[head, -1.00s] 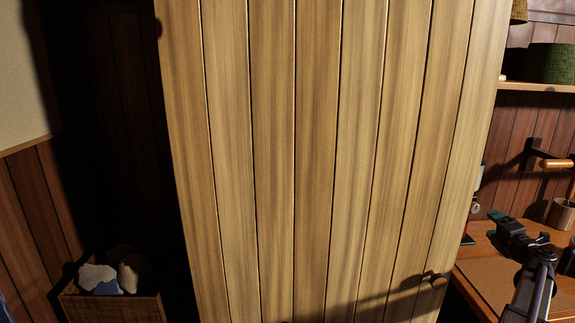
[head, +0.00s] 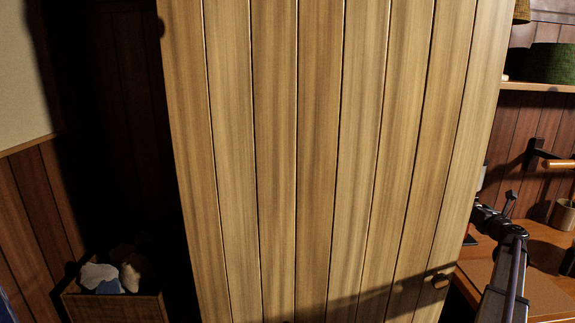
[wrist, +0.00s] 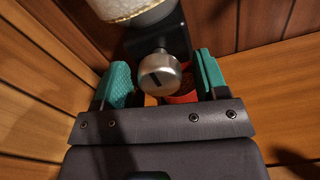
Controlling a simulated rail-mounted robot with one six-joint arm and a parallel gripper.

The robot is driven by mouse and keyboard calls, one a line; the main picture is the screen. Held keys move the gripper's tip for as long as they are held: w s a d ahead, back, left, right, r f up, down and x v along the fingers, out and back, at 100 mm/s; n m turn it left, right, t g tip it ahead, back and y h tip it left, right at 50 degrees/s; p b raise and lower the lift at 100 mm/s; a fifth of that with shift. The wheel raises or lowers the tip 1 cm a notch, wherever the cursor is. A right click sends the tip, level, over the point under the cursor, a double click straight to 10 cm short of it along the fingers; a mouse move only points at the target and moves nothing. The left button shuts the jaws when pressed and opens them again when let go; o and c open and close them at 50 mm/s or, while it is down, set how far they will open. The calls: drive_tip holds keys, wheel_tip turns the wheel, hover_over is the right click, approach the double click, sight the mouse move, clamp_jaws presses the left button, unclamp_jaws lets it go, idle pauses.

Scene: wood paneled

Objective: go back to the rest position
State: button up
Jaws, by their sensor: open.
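My gripper (wrist: 163,78) shows in the wrist view with its two green-padded fingers apart. A round metal knob-like part (wrist: 157,72) with a dark slot appears between the fingers in the picture. I cannot tell how far it is from them, and nothing is clearly held. In the head view my arm (head: 505,240) stands at the lower right, in front of the desk. The fingers are not clearly seen there; the arm's end is near the edge of the tall wooden door.
The tall plank door (head: 318,160) fills the middle of the head view. A wooden desk (head: 545,298) and shelf (head: 540,87) lie right. A crate (head: 112,307) of crumpled items stands lower left. A pale rounded object (wrist: 130,8) and red item (wrist: 182,90) are near the knob-like part.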

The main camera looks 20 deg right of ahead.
drive_tip(key=n, duration=0.5)
drive_tip(key=shift+n, duration=0.4)
drive_tip(key=n, duration=0.3)
drive_tip(key=shift+d, duration=0.1)
drive_tip(key=n, duration=0.4)
drive_tip(key=v, duration=1.1)
